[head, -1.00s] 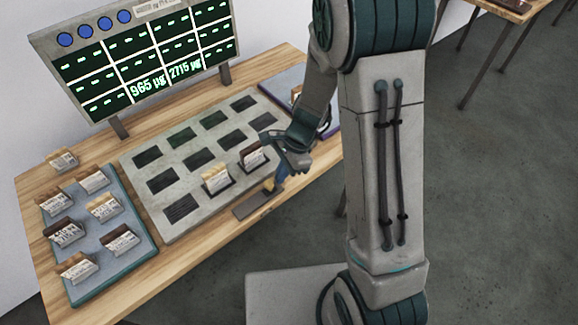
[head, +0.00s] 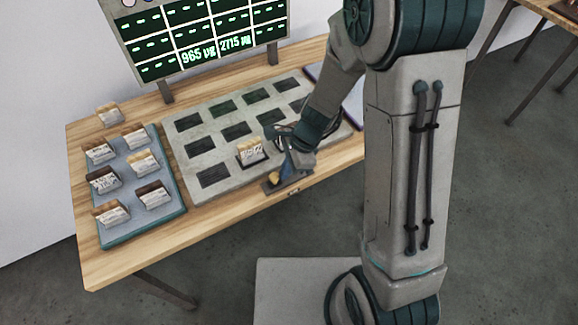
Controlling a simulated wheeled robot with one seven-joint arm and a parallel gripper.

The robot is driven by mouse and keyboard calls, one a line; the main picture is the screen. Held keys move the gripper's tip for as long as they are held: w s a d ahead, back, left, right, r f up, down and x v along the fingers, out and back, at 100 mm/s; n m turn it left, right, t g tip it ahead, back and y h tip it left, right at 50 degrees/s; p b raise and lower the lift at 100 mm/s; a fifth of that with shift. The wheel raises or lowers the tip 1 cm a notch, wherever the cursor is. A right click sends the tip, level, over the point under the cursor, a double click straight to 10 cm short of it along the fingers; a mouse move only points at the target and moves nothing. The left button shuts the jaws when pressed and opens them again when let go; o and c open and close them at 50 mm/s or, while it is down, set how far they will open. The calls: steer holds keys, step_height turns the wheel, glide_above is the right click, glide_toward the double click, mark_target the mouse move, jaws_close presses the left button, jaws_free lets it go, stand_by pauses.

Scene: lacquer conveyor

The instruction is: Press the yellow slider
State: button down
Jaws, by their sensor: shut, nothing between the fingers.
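The yellow slider (head: 274,178) is a small yellow piece on a dark grey track (head: 297,181) at the front edge of the grey slotted board (head: 215,195). It sits near the left end of the track. My gripper (head: 287,167) is shut and empty, pointing down just right of the slider at the track. I cannot tell if its fingertips touch the slider. The gripper and wrist hide part of the track and the board's right side.
A blue-grey tray (head: 178,218) with several label-bearing blocks lies at left, and one block (head: 108,114) stands behind it. A block (head: 252,151) stands on the board. A display (head: 200,40) reading 965 µg and 2715 µg stands behind. The table's front edge (head: 215,233) is close.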

steer(key=shift+s+a, duration=0.1)
steer(key=shift+a, duration=0.05)
steer(key=d, duration=0.1)
steer(key=w+d, duration=0.1)
steer(key=d, duration=0.1)
steer(key=d+r, duration=0.1)
steer(key=shift+w+d, duration=0.3)
steer(key=s+v, duration=0.1)
steer(key=v, duration=0.7)
steer(key=shift+w+r, duration=0.45)
steer(key=shift+w, duration=0.05)
steer(key=s+d+r+n+t+h, duration=0.4)
steer(key=s+d+r+n, duration=0.4)
steer(key=s+r+n, duration=0.3)
steer(key=shift+s+d+r+n, duration=0.35)
steer(key=shift+s+n, duration=0.25)
steer(key=shift+n, duration=1.2)
stand_by(3.0)
